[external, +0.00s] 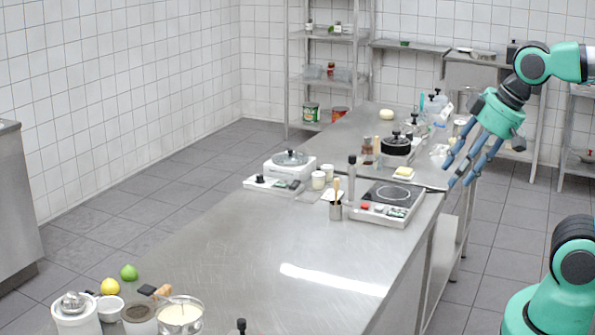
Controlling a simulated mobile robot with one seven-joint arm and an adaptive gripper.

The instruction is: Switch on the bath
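A white box-shaped appliance with a round metal lid (290,158) stands on the left side of the steel worktop, and it looks like the bath. A low white panel (272,185) with a black knob (260,179) lies at its front. Whether the bath is on is too small to tell. My gripper (458,177) hangs in the air at the right, near the right edge of the worktop and well apart from the bath. Its blue-grey fingers are spread, pointing down and left, with nothing between them.
A hot plate (391,200) with its own controls lies between my gripper and the bath. The middle of the worktop (270,245) is clear. Bowls and fruit sit at the near left.

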